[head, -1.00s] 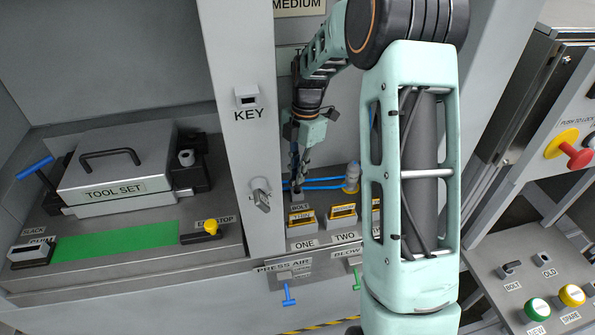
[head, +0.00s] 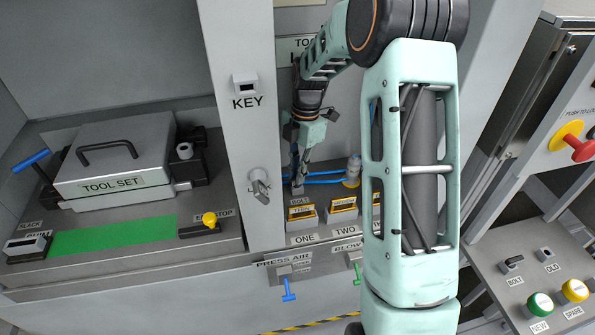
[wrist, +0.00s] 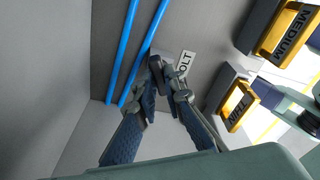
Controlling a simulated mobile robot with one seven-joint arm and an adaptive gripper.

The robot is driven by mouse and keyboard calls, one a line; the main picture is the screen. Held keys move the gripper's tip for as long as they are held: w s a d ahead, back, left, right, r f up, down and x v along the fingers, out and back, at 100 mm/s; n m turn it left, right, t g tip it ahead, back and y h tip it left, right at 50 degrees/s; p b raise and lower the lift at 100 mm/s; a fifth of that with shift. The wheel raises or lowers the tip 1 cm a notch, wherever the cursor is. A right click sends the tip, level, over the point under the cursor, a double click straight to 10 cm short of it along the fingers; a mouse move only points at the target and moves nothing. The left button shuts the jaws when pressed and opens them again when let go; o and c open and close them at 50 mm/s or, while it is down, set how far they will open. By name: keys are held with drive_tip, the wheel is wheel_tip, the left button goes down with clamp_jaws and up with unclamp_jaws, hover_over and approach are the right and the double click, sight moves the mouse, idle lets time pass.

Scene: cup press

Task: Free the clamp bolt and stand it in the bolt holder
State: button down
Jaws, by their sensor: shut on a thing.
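My gripper (head: 297,184) points down at the BOLT label in the narrow bay right of the key panel. In the wrist view, its fingers (wrist: 162,78) are closed on a small dark piece (wrist: 156,63) beside that label. The piece is mostly hidden; I take it to be the clamp bolt. The bolt holder at the label cannot be told apart from the fingertips, nor can I tell whether the piece is seated in it. The tool set (head: 112,170) sits at left between dark clamps, with a grey knob (head: 185,153) on the right one.
Yellow-framed blocks marked THIN (wrist: 238,107) and MEDIUM (wrist: 285,38) stand close to my gripper. Blue hoses (head: 325,178) run behind it to a fitting (head: 353,170). A grey key-like knob (head: 260,188) juts out left of the bay. The green strip (head: 115,235) is clear.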

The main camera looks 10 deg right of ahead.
drive_tip(key=c, duration=1.9)
unclamp_jaws()
drive_tip(key=shift+c, duration=0.2)
wheel_tip(320, 180, up, 12)
drive_tip(key=d, duration=0.1)
drive_tip(key=shift+w+d, duration=0.2)
drive_tip(key=shift+w, duration=0.15)
drive_tip(key=shift+f, duration=0.1)
